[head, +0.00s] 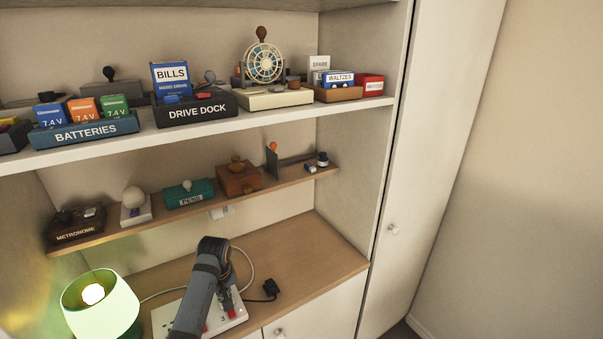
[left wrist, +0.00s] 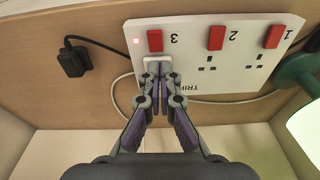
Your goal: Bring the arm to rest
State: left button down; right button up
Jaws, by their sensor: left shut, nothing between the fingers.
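My left gripper (left wrist: 158,70) is shut and empty in the left wrist view. Its fingertips are over socket 3 of the white power strip (left wrist: 260,58), close to a white plug-like piece (left wrist: 157,63); whether they touch it I cannot tell. The strip has three red switches, and a small red light glows beside switch 3. In the head view my left arm (head: 200,285) reaches over the power strip (head: 240,317) on the wooden desk surface and mostly hides its own gripper. My right gripper is in neither view.
A black plug (head: 270,287) with a cable lies right of the strip. A lit green lamp (head: 102,305) stands at the left. Above are a narrow shelf (head: 105,230) and a white shelf (head: 150,138), both loaded with items. The desk's right part (head: 325,258) is clear.

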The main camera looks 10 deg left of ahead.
pick_arm(q)
jog(key=s+d+r+m+t, duration=0.15)
jog(key=s+m, duration=0.25)
jog(key=s, duration=0.8)
jog(key=s+d+m+t, duration=0.15)
jog(key=s+m, duration=0.25)
jog(key=s, duration=0.9)
notch_tip(320, 180, down, 34)
jog(key=s+a+g+b, duration=0.2)
jog(key=s+b, duration=0.1)
jog(key=b, duration=0.3)
jog(key=s+a+f+g+b, duration=0.1)
jog(key=s+f+b, duration=0.3)
jog(key=s+f, duration=1.3)
notch_tip(320, 180, down, 2)
jog(key=shift+s+a+f+n, duration=0.2)
jog(key=shift+s+n, duration=0.1)
jog(key=shift+n, duration=0.1)
jog(key=shift+d, duration=0.1)
